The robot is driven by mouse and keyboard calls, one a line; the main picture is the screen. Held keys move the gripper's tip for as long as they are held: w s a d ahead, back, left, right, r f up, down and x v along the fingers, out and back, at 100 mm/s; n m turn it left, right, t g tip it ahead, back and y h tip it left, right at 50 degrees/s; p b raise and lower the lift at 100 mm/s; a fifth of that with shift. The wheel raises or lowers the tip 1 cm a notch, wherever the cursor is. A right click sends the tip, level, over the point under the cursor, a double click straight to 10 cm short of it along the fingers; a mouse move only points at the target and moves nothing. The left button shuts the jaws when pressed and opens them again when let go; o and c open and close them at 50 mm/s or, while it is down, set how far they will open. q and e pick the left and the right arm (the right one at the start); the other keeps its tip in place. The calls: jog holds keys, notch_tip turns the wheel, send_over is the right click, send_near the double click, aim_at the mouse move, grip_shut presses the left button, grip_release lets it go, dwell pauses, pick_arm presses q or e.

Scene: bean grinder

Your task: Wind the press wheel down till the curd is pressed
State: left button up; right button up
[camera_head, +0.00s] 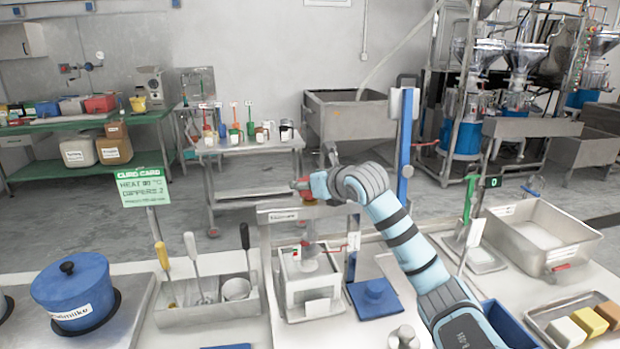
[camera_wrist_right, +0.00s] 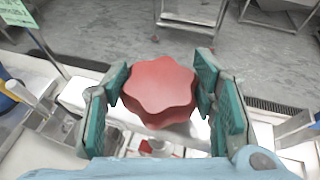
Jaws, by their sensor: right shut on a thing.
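The red, lobed press wheel (camera_wrist_right: 158,88) sits between the two teal finger pads of my right gripper (camera_wrist_right: 162,100) in the right wrist view. The gripper is shut on the wheel from both sides. In the head view the right gripper (camera_head: 308,187) is at the top of the press (camera_head: 283,214), and the wheel is mostly hidden by it. Below is a white square box (camera_head: 309,284) in the press, with a grey plate or foot over it. The curd inside cannot be made out clearly. My left gripper is not in view.
A blue pot (camera_head: 72,288) stands at the left. A tray of utensils (camera_head: 208,304) is left of the press. A steel basin (camera_head: 540,237) and a tray with colored blocks (camera_head: 577,322) are farther right.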

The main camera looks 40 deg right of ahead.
jog(key=shift+r+m+h, duration=0.1)
jog(key=shift+m+h, duration=0.4)
jog(key=shift+h, duration=0.1)
jog(key=o, duration=1.2)
jog(key=shift+c, duration=0.2)
jog(key=v, duration=1.2)
jog(key=shift+a, duration=0.2)
jog(key=shift+w, duration=0.15)
